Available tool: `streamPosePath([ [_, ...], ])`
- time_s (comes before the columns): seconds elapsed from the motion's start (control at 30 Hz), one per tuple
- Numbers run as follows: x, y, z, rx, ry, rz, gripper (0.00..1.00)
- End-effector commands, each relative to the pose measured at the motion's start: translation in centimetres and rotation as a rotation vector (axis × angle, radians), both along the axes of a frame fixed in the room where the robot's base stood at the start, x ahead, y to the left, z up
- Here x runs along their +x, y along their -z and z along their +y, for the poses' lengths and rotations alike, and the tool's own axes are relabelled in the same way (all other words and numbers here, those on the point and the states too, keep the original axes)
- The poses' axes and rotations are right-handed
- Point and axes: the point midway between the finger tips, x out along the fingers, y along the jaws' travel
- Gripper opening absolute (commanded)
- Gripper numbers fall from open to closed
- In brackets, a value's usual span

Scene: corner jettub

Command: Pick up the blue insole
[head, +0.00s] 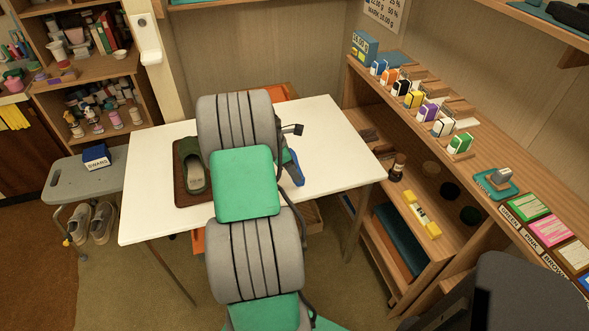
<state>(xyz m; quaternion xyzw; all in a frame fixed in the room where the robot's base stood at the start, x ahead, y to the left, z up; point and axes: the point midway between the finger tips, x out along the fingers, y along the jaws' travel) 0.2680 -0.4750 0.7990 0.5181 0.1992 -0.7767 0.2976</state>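A white table (338,140) stands in the middle of the head view. A blue, narrow object (296,171), which looks like the blue insole, shows on the table just right of my arm. My grey and green arm covers part of it, so its full outline is hidden. My arm reaches out over the table. My gripper's fingers are hidden behind the arm, so I cannot see their distance from the blue object or whether they are open.
A green shoe (193,172) lies on a brown mat (181,187) left of my arm. A grey stool (73,176) with a dark blue box (96,157) stands further left. The table's right part is mostly clear.

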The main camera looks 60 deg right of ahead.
Motion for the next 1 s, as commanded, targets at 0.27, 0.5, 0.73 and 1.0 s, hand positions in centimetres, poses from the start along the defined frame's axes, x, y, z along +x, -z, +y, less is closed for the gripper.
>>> streamPosePath([
  [0.27, -1.3, 3.9, -1.2, 0.000, 0.002, -0.001, 0.36],
  [0.5, -1.3, 3.9, -1.2, 0.000, 0.001, -0.002, 0.32],
  [0.73, -1.3, 3.9, -1.2, 0.000, 0.001, -0.002, 0.13],
  [1.0, -1.3, 3.9, -1.2, 0.000, 0.001, -0.002, 0.00],
])
